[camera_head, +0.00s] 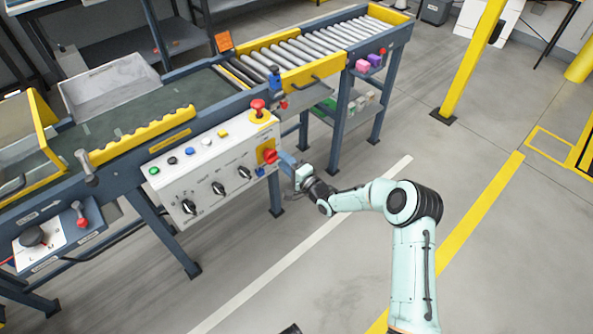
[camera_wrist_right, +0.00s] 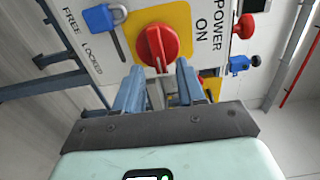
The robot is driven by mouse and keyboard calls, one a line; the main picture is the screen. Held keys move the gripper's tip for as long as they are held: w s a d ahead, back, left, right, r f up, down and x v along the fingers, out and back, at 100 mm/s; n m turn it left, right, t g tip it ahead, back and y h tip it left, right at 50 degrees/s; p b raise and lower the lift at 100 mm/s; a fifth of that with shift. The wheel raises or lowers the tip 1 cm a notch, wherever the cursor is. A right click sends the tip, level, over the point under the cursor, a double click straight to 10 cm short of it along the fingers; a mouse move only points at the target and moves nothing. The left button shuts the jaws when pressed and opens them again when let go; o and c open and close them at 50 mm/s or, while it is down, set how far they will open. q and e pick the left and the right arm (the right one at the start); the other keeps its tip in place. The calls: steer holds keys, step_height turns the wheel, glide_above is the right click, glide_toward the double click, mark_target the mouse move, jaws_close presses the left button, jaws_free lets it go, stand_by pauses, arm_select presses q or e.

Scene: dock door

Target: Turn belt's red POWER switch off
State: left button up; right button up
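The red POWER switch (camera_head: 269,155) is a rotary knob on a yellow plate at the right end of the white control panel (camera_head: 215,165). In the right wrist view the red knob (camera_wrist_right: 157,46) has a raised grip and sits beside the words POWER and ON. My right gripper (camera_head: 288,166) is just right of the knob in the head view. In the right wrist view its two blue fingers (camera_wrist_right: 160,68) are apart, with the knob's lower edge between or just beyond their tips. I cannot tell if they touch it. My left gripper is not in view.
A red mushroom button (camera_head: 257,107) stands above the switch. A blue padlock (camera_wrist_right: 103,17) hangs beside the knob's plate. Black knobs (camera_head: 218,188) and coloured buttons fill the panel. The conveyor's roller section (camera_head: 330,40) lies behind. Open floor (camera_head: 330,280) is in front.

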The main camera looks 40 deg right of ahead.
arm_select(q)
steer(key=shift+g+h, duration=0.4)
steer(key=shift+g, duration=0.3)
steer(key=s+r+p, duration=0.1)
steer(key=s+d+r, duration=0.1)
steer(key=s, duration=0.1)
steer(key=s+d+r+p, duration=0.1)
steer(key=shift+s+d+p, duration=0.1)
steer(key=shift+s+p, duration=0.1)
steer(key=shift+p, duration=0.1)
arm_select(e)
steer(key=s+d, duration=0.1)
steer(key=s, duration=1.1)
steer(key=shift+s, duration=0.3)
